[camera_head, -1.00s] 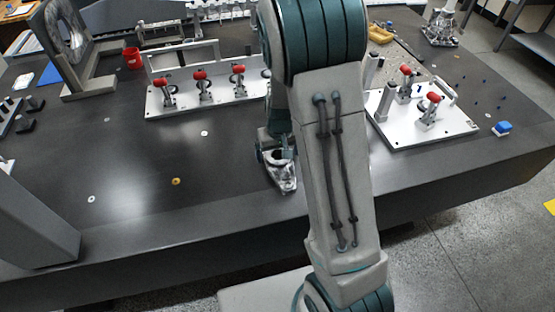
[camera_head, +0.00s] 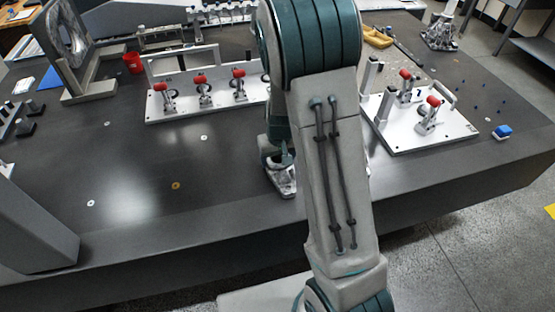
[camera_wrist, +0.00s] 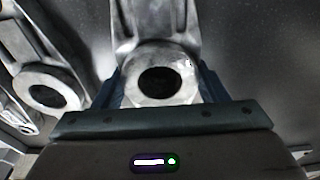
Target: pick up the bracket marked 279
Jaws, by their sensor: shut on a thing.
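A grey metal bracket (camera_wrist: 163,40) with a round hole in its near end sits between the two fingers of my gripper (camera_wrist: 158,88) in the wrist view. The fingers are shut on its ring-shaped end. No number on it can be read. A second, similar bracket (camera_wrist: 45,88) lies just left of it. In the head view my gripper (camera_head: 275,150) is low over the table near its front edge, partly behind my arm. Bracket metal (camera_head: 282,182) shows just below it. I cannot tell whether the held bracket is clear of the table.
The dark table (camera_head: 130,200) is open to the left. A white fixture plate with red-handled clamps (camera_head: 205,103) stands behind, and another (camera_head: 425,125) to the right. A blue block (camera_head: 502,132) lies near the right edge. A red cup (camera_head: 133,62) stands at the back left.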

